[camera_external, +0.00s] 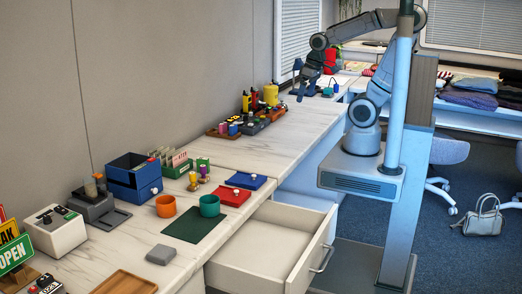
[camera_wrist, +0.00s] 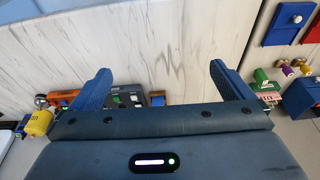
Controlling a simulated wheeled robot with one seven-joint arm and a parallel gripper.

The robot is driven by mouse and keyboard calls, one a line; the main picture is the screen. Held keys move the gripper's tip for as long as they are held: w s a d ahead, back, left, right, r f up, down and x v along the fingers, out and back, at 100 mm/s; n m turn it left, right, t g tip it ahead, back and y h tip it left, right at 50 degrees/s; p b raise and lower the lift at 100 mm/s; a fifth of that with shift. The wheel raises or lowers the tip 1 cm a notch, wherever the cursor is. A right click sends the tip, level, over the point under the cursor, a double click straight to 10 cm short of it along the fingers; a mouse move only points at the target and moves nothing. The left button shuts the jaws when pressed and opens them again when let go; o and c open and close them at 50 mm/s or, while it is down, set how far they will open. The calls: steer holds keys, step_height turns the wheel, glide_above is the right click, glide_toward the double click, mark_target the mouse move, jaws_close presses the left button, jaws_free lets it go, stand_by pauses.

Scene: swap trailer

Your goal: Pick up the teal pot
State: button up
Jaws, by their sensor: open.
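My gripper (camera_external: 304,90) is raised over the far part of the counter, well apart from the teal pot. In the wrist view my gripper (camera_wrist: 158,78) shows two blue fingers spread wide with nothing between them. The teal pot is not visible in the wrist view.
An open drawer (camera_external: 275,245) juts out below the counter. A red tray (camera_external: 231,195) and blue tray (camera_external: 246,180) lie behind the teal pot. A blue box (camera_external: 133,177) stands left.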

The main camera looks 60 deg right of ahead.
steer(key=c, duration=0.4)
